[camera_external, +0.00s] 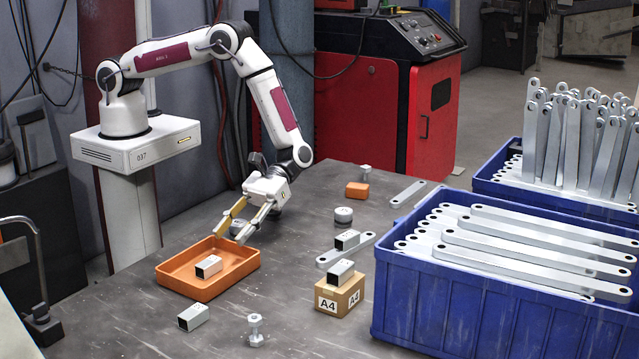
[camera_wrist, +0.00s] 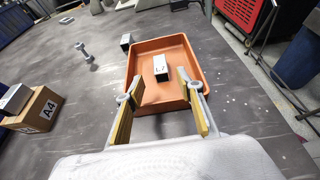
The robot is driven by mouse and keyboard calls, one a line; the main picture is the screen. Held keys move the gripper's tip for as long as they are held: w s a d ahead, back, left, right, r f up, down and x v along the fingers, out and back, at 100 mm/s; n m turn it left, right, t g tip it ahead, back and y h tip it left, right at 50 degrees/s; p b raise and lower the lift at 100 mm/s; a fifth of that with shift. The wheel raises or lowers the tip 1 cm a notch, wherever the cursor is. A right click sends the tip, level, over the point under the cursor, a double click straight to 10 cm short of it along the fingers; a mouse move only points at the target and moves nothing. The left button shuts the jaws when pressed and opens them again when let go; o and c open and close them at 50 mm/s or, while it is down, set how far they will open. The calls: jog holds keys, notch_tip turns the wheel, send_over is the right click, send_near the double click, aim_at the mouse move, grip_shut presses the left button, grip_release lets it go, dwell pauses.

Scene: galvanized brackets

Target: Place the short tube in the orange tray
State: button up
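The orange tray (camera_external: 208,290) sits on the grey table, and a short square metal tube (camera_external: 208,266) lies inside it on the tray floor. My gripper (camera_external: 229,237) is open and empty above the tray's back right edge, its two fingers apart. In the wrist view the tray (camera_wrist: 176,98) and the tube in it (camera_wrist: 161,68) show ahead of the open gripper (camera_wrist: 157,88); the tube is clear of the fingers. Similar tubes lie on the table in front of the tray (camera_external: 193,317), on the A4 box (camera_external: 341,272) and by a flat bracket (camera_external: 347,240).
A cardboard A4 box (camera_external: 340,297) and an upright bolt (camera_external: 256,330) stand right of the tray. A flat bracket (camera_external: 333,256), a round metal piece (camera_external: 343,215) and a small orange block (camera_external: 357,190) lie farther back. A blue crate of brackets (camera_external: 480,310) fills the right side.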

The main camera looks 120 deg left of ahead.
jog(key=shift+v, duration=1.25)
